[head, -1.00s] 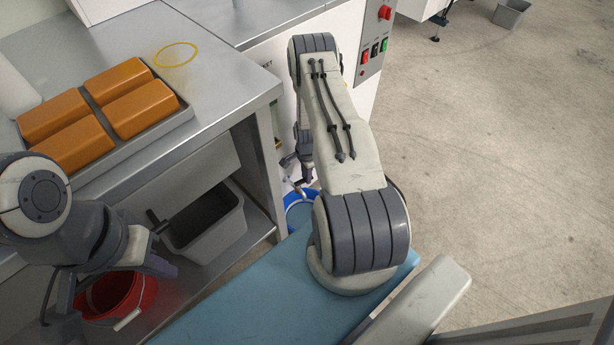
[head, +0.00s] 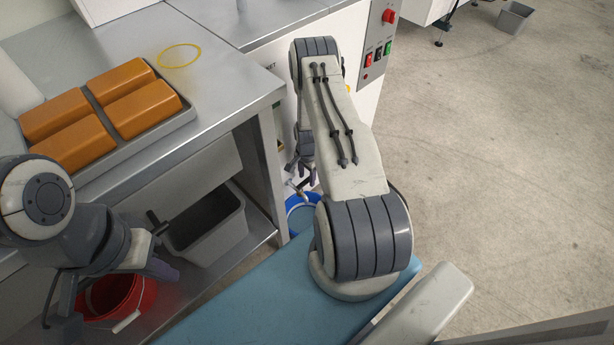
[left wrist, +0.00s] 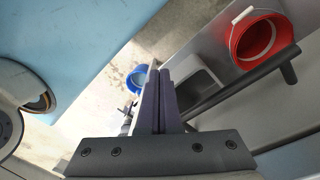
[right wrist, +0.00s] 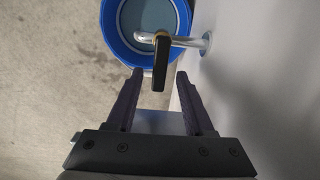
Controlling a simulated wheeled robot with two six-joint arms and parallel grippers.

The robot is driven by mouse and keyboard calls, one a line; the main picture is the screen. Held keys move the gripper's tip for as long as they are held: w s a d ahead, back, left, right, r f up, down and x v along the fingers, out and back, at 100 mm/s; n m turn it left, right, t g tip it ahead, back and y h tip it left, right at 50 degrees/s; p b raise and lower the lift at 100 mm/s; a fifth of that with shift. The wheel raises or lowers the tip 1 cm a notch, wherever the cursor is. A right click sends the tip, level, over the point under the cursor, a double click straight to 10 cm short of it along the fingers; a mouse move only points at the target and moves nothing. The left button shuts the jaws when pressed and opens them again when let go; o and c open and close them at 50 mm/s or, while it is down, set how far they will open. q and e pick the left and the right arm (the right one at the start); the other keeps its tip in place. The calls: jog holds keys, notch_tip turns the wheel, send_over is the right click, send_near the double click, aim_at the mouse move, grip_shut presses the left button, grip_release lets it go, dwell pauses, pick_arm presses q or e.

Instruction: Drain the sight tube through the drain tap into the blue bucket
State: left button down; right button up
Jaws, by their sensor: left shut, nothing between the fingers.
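The blue bucket (right wrist: 111,32) stands on the floor beside the white machine. The head view shows only part of its rim (head: 292,203). A metal drain tap (right wrist: 187,42) comes out of the machine's wall over the bucket. Its black lever (right wrist: 160,66) lies crosswise to the pipe. My right gripper (right wrist: 160,76) is open, with the lever's end between its fingertips and a gap on both sides. My left gripper (left wrist: 158,75) is shut and empty near the bench's lower shelf. I cannot make out the sight tube.
A red bucket (head: 143,296) and a grey bin (head: 240,215) sit on the lower shelf, close to my left gripper. A tray (head: 187,117) of orange blocks and a yellow ring (head: 179,46) lie on the bench. A control panel (head: 372,55) is on the machine.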

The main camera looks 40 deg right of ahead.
aim_at(307, 180)
notch_tip(307, 180, up, 10)
jog(key=p, duration=0.2)
jog(key=shift+r, duration=0.25)
dwell(0.3)
